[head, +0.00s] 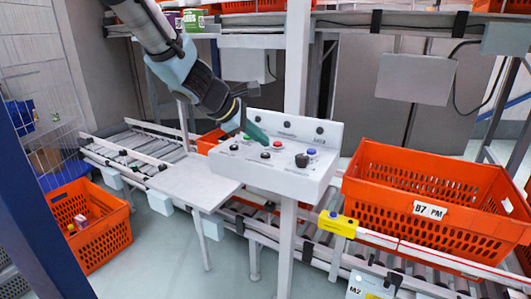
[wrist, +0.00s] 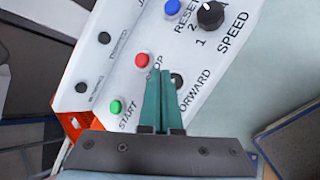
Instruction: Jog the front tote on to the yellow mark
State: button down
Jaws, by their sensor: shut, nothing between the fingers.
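The large orange tote (head: 385,165) with a "B7 PM" label sits on the roller conveyor at the right. A yellow piece (head: 337,224) is on the conveyor's front rail near its left corner. The white control panel (head: 310,183) stands left of the tote. My gripper (head: 244,128) is over the panel's left part. In the wrist view its teal fingers (wrist: 160,72) are shut and empty, between the red STOP button (wrist: 141,60) and the black FORWARD button (wrist: 178,81), which they partly cover. Contact cannot be told. The green START button (wrist: 116,107) is clear.
A speed knob (wrist: 210,15) and blue RESET button (wrist: 172,6) are further along the panel. Another orange tote (head: 208,142) shows partly behind the panel. A grey side plate (head: 185,182) adjoins the panel. An orange tote (head: 100,240) stands on the floor at left.

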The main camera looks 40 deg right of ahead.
aim_at(261, 155)
jog(key=shift+r+p, duration=1.65)
jog(key=shift+r, duration=0.65)
jog(key=shift+f, duration=0.1)
jog(key=w+a+f+m+t+y, duration=0.1)
jog(key=w+a+f+m+y, duration=0.15)
jog(key=a, duration=0.65)
jog(key=w+a+f+m+y, duration=0.1)
jog(key=w+a, duration=0.2)
jog(key=a, duration=0.5)
jog(key=w+a+f+m+t+y, duration=0.1)
jog(key=w+a+f, duration=0.1)
jog(key=a, duration=0.7)
jog(key=s+a+f+m+y, duration=0.1)
jog(key=a, duration=0.6)
jog(key=s+a+f+m+y, duration=0.1)
jog(key=a+m+y, duration=0.1)
jog(key=a, duration=0.5)
jog(key=s+a+f+m+y, duration=0.1)
jog(key=s+a+m, duration=0.1)
jog(key=a, duration=0.6)
jog(key=shift+f+y, duration=0.15)
jog(key=shift+y, duration=0.1)
jog(key=shift+d, duration=0.1)
